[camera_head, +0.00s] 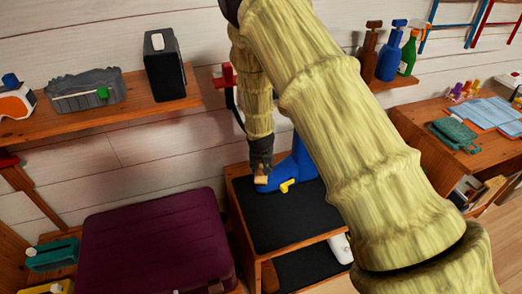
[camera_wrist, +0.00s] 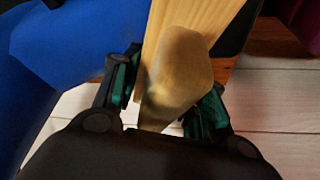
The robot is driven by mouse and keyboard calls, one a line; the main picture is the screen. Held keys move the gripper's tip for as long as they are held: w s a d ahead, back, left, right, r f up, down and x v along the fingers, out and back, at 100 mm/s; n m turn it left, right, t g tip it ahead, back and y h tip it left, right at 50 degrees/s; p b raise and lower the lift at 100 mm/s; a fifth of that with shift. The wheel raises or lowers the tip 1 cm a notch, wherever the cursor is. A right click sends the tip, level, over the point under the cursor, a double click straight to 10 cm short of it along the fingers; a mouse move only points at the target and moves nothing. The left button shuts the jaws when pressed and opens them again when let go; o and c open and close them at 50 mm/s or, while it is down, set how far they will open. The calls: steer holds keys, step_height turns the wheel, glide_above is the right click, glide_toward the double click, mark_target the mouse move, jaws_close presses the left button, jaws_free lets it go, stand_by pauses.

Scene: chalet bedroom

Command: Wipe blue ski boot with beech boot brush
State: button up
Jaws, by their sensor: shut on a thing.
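The blue ski boot (camera_head: 292,171) stands on the black top of a small wooden stand, partly hidden behind my arm, with a yellow buckle at its front. In the wrist view the boot (camera_wrist: 75,40) fills the upper left. My gripper (camera_head: 261,172) is at the boot's left side. In the wrist view my gripper (camera_wrist: 162,95) is shut on the beech boot brush (camera_wrist: 190,45), a pale wooden piece pointing up and away. The brush (camera_head: 261,180) shows small beside the boot in the head view. I cannot tell whether brush and boot touch.
The stand's black mat (camera_head: 275,220) has bare room in front of the boot. A maroon suitcase (camera_head: 155,245) lies to the left. A wooden shelf (camera_head: 100,118) with a black box (camera_head: 165,65) is above it. A desk (camera_head: 445,150) is at right.

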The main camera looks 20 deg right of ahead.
steer(key=shift+d, duration=0.95)
steer(key=shift+s+d, duration=0.1)
steer(key=shift+d, duration=0.75)
steer(key=shift+a, duration=0.25)
steer(key=shift+a+r+p, duration=0.1)
steer(key=shift+a+p, duration=0.2)
steer(key=shift+a, duration=1.5)
step_height(320, 180, up, 3)
steer(key=shift+d+r+p, duration=0.1)
steer(key=shift+p, duration=0.5)
steer(key=shift+r+p, duration=0.45)
steer(key=shift+r, duration=0.25)
step_height(320, 180, up, 2)
steer(key=shift+r+p, duration=0.1)
steer(key=shift+p, duration=0.55)
steer(key=shift+r+p, duration=0.35)
steer(key=shift+r, duration=0.4)
